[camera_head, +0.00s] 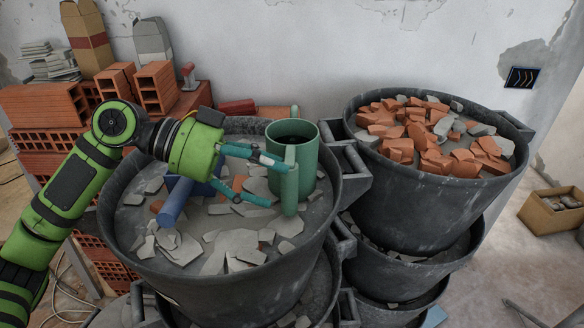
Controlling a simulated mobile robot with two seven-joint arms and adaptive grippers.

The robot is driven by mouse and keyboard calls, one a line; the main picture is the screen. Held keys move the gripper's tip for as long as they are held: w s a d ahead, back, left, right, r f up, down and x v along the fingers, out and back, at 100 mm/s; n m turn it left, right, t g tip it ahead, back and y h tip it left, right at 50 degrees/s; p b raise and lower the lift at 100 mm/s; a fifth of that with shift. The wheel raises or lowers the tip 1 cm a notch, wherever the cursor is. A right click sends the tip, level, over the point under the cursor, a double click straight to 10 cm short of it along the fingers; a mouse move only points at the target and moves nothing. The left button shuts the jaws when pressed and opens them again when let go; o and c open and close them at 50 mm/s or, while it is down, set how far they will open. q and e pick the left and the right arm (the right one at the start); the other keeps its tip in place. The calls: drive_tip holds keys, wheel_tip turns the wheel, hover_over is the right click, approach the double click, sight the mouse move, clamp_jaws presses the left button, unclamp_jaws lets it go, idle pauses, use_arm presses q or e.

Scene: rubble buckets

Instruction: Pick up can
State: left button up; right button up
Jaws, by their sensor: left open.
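A green can (304,160), open at the top, stands upright on the rubble in the left dark bucket (205,285). A lighter green upright part (290,185), which looks like its handle, faces the camera. My left gripper (279,184) reaches in from the left with its teal fingers apart. The upper finger ends at the upper part of this handle, and the lower finger is lower and a little left of it. I cannot tell whether either finger touches the can. My right gripper is not in view.
A blue object (174,204) lies among grey shards in the same bucket, below my left gripper. A second stack of dark buckets (420,205) at the right holds broken red bricks (440,160). Hollow bricks (45,105) are stacked behind left. A cardboard box (550,218) sits far right.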

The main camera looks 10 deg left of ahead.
sight(290, 212)
use_arm(q)
drive_tip(key=p+x, duration=0.1)
drive_tip(key=x, duration=0.2)
drive_tip(key=shift+d, duration=0.35)
drive_tip(key=shift+w+d+f, duration=0.1)
drive_tip(key=shift+f, duration=0.05)
clamp_jaws()
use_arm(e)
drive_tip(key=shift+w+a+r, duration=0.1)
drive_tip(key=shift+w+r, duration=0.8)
use_arm(q)
drive_tip(key=shift+w, duration=0.1)
